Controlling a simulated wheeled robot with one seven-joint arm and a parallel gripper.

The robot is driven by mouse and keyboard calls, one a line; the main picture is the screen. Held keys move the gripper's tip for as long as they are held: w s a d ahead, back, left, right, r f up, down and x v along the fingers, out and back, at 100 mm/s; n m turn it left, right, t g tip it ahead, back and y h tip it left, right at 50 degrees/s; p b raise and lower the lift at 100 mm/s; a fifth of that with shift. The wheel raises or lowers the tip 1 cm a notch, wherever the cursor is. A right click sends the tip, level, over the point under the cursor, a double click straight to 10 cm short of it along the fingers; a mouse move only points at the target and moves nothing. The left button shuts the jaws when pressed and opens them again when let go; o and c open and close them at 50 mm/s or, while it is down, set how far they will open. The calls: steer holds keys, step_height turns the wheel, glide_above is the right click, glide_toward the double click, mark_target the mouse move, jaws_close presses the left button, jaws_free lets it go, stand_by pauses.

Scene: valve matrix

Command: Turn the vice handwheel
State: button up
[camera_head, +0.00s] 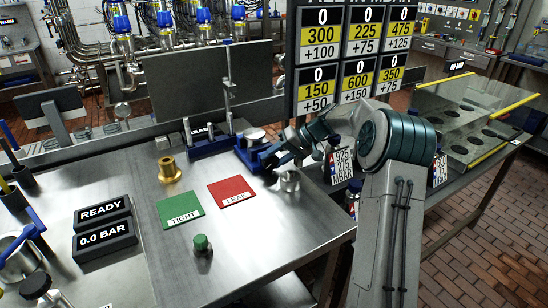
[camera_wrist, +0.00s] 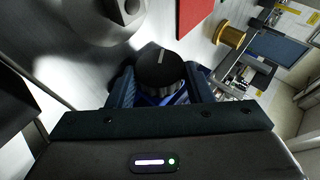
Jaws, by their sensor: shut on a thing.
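My gripper (camera_wrist: 161,88) is shut on this handwheel, one finger on each side. Blue metal shows just below the wheel. In the head view the handwheel cannot be made out behind my gripper.
A shiny metal cylinder (camera_head: 289,181) stands on the bench close to my gripper. A red LEAK mat (camera_head: 232,191), a green TIGHT mat (camera_head: 180,210) and a brass fitting (camera_head: 169,170) lie to the left. A grey panel (camera_head: 211,80) rises behind.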

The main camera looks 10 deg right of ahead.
steer(key=shift+d+f+m+g+y, duration=0.1)
steer(key=shift+m+g+y, duration=0.1)
steer(key=shift+y, duration=0.55)
steer(key=shift+d+f+m+g+y, duration=0.1)
steer(key=shift+m+y, duration=0.1)
steer(key=shift+y, duration=0.55)
steer(key=o, duration=1)
steer(key=shift+f, duration=0.1)
steer(key=p+v, duration=0.3)
steer(key=v, duration=0.5)
